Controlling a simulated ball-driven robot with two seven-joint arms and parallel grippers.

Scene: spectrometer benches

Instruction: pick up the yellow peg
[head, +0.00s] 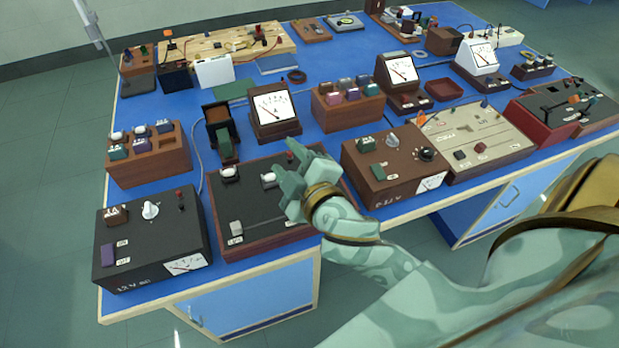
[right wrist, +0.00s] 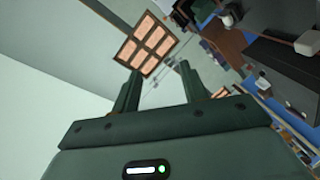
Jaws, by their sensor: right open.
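I cannot pick out a yellow peg in either view. My right gripper (head: 284,168) is open over the black panel with a reddish wooden case (head: 270,225), near its white-topped pieces (head: 229,174). No object shows between its fingers. In the right wrist view the gripper (right wrist: 158,88) points past the bench, with its two dark green fingers apart. My left gripper is not in view.
A wooden rack (head: 172,166) with small coloured blocks stands at the left. A black power box (head: 130,235) is at the front left corner. A meter (head: 273,108) stands behind my right gripper. The blue bench top (head: 110,188) is crowded.

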